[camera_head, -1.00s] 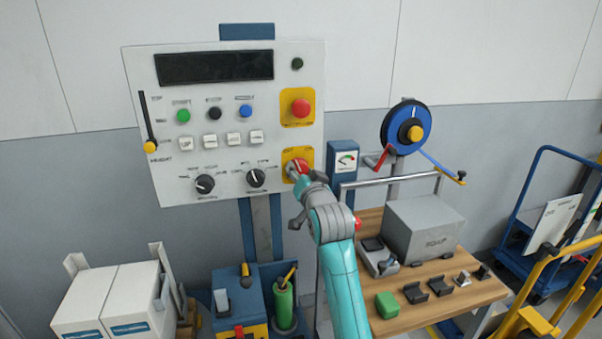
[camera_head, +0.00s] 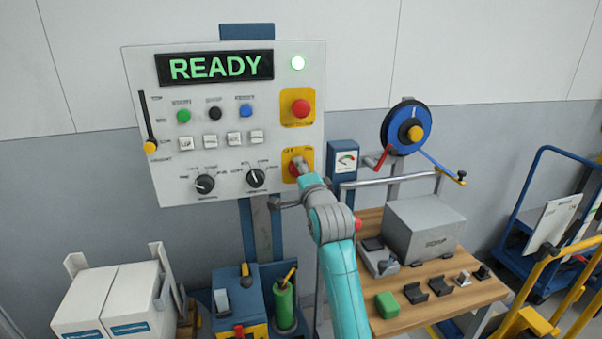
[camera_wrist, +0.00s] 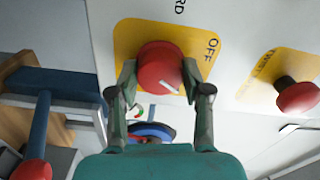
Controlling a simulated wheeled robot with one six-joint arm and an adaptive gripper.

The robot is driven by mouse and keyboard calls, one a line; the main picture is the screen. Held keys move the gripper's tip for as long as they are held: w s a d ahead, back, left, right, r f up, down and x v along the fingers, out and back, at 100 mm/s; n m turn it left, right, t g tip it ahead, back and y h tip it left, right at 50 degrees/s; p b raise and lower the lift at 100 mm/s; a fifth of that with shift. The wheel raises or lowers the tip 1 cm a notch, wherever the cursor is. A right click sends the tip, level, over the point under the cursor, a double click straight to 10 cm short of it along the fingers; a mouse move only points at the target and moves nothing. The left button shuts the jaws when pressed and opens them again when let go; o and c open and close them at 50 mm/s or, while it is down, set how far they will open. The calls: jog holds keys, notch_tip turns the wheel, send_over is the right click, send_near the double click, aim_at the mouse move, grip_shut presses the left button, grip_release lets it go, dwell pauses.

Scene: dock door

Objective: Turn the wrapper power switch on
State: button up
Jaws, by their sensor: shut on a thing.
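The wrapper power switch is a red rotary knob (camera_wrist: 160,68) on a yellow plate marked OFF in the wrist view. My gripper (camera_wrist: 160,85) is shut on this knob, one finger on each side. In the head view my gripper (camera_head: 301,172) is at the yellow switch plate (camera_head: 290,155) on the lower right of the control panel (camera_head: 225,150), and covers part of the knob. The panel display (camera_head: 214,67) reads READY in green, and the round lamp (camera_head: 298,63) beside it is lit pale green.
A red emergency button (camera_head: 300,107) sits above the switch and also shows at right in the wrist view (camera_wrist: 298,96). A gauge box (camera_head: 344,160) and a blue reel (camera_head: 405,128) stand to the right, above a wooden bench (camera_head: 440,300).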

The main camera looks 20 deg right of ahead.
jog(key=shift+m, duration=1.1)
jog(key=o, duration=1.2)
jog(key=shift+c, duration=0.2)
jog(key=shift+s, duration=0.1)
jog(key=s, duration=1.2)
jog(key=shift+f, duration=0.15)
